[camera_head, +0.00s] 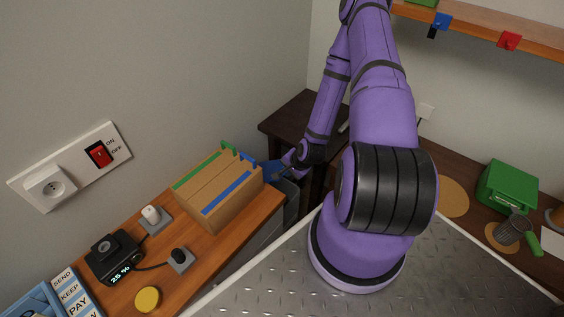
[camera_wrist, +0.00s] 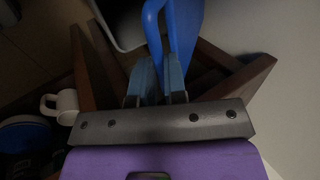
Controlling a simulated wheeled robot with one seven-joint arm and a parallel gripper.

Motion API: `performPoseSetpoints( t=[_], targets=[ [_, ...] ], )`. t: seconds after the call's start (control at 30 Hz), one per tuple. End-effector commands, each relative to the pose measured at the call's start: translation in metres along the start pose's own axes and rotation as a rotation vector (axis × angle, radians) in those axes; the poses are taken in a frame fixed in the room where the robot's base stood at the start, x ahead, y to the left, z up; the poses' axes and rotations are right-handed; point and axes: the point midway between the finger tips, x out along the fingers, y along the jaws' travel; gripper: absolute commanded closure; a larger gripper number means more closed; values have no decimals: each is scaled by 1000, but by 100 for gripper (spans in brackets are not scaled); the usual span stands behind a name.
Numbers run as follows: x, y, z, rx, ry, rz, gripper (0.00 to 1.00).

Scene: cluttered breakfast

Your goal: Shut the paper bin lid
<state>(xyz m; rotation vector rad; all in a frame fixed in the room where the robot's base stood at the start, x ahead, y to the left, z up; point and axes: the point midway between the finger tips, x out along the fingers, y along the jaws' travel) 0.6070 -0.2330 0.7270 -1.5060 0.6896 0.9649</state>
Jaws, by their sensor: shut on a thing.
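The blue paper bin lid (camera_wrist: 182,25) stands at the top of the wrist view, raised rather than lying flat. My gripper (camera_wrist: 157,80) is shut on a blue loop-like part of it. In the head view, my gripper (camera_head: 284,172) is low beside the wooden cabinet, with the blue lid (camera_head: 271,171) at its tip. Part of a grey bin (camera_head: 284,190) shows just below it. Most of the bin is hidden by the cabinet and my arm.
A wooden file box (camera_head: 205,190) with green and blue parts stands on the cabinet close to my gripper. Dark wooden furniture (camera_head: 290,118) is behind. In the wrist view, a white mug (camera_wrist: 64,106) and dark blue round things (camera_wrist: 25,140) are at the left.

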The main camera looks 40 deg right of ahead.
Motion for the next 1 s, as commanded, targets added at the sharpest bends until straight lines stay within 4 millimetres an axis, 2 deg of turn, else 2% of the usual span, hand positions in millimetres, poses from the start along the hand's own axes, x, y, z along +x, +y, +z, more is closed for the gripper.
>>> performPoseSetpoints(
  t=[0.23,0.7,0.73,0.83,1.0],
  targets=[
    [6,19,0,1,0,2,100],
    [8,22,-1,0,1,2,100],
    [8,22,-1,0,1,2,85],
    [8,22,-1,0,1,2,63],
    [8,22,0,0,0,2,63]
  ],
)
